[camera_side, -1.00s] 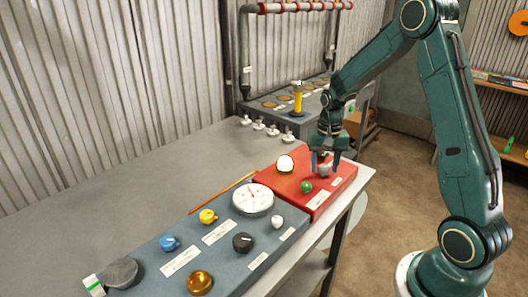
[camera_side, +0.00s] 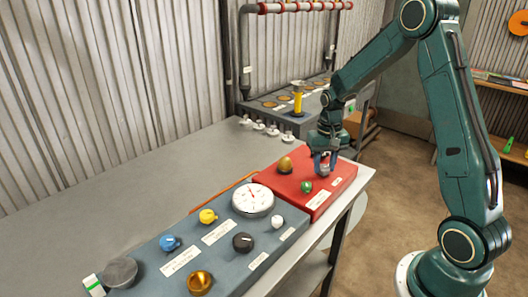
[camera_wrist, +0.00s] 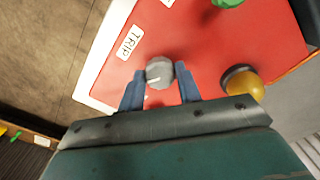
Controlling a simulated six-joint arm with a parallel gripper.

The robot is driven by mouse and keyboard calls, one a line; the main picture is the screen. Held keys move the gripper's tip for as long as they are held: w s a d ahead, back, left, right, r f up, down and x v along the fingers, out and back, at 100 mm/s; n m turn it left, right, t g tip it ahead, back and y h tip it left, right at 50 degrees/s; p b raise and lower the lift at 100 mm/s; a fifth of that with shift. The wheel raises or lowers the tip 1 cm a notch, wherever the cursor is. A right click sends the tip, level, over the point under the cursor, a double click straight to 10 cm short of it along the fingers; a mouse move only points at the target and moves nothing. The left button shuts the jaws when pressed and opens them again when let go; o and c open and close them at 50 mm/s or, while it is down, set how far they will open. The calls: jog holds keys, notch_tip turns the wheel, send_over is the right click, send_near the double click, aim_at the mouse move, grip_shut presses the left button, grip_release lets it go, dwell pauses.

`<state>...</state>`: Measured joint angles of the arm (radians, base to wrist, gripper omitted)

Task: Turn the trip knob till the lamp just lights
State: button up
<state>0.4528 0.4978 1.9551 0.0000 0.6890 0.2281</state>
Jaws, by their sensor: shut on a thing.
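The grey trip knob (camera_wrist: 160,72) stands on the red panel (camera_wrist: 215,40), beside a white label reading TRIP (camera_wrist: 130,42). A pale pointer line shows on the knob. My gripper (camera_wrist: 160,76) is shut on the knob, with one blue finger on each side. In the side view my gripper (camera_side: 324,163) is low over the red panel (camera_side: 338,185) and partly hides the knob. The domed lamp (camera_side: 285,164) looks amber and unlit; it also shows amber in the wrist view (camera_wrist: 242,84).
A green knob (camera_side: 307,186) is close to the gripper on the red panel. A blue-grey panel (camera_side: 215,255) in front carries a white dial gauge (camera_side: 253,200) and several knobs. Pipework and a grey box with a yellow-topped post (camera_side: 297,98) stand behind. The bench's left side is clear.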

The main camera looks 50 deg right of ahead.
aim_at(324, 167)
jog(key=o, duration=1)
notch_tip(324, 167, up, 14)
dwell(0.5)
